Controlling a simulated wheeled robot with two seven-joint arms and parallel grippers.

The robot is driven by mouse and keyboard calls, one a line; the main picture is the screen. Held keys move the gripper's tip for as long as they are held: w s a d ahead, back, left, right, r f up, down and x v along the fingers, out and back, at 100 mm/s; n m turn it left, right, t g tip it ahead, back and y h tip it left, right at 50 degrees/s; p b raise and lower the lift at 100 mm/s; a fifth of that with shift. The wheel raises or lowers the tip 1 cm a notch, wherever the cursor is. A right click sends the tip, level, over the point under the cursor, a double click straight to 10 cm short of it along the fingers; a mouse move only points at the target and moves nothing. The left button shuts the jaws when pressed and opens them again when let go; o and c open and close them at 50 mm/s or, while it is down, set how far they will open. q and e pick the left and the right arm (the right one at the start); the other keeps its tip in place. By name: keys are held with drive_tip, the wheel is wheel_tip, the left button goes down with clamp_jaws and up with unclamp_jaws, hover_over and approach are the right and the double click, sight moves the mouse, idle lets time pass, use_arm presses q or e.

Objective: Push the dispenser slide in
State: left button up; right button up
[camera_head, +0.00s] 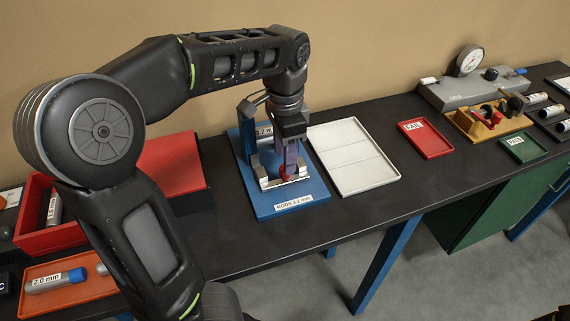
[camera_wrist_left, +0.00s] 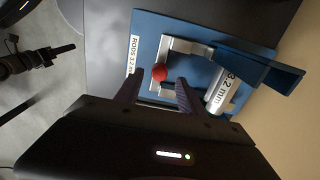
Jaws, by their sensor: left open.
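The dispenser is a blue base (camera_head: 262,206) labelled "RODS 3.2 mm" with a blue upright and a metal slide. The slide's metal parts (camera_wrist_left: 196,47) and its red knob (camera_wrist_left: 159,73) show in the left wrist view. A grey rod marked 3.2 mm (camera_wrist_left: 222,90) lies in the dispenser beside the blue upright. My left gripper (camera_wrist_left: 155,90) is open and points down at the slide, its fingertips either side of the knob's near side. In the head view the left gripper (camera_head: 289,165) hides part of the slide. I cannot tell whether a finger touches the knob.
A white divided tray (camera_head: 355,158) lies right of the dispenser. A red bin (camera_head: 50,238) and an orange tray (camera_head: 75,296) are at left. A red FAIL tray (camera_head: 432,145), a green PASS tray (camera_head: 523,148) and a dial gauge (camera_head: 469,61) are at right.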

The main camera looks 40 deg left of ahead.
use_arm(q)
wheel_tip(320, 180, down, 4)
drive_tip(key=shift+f, duration=0.1)
drive_tip(key=shift+c, duration=0.6)
clamp_jaws()
idle(0.9)
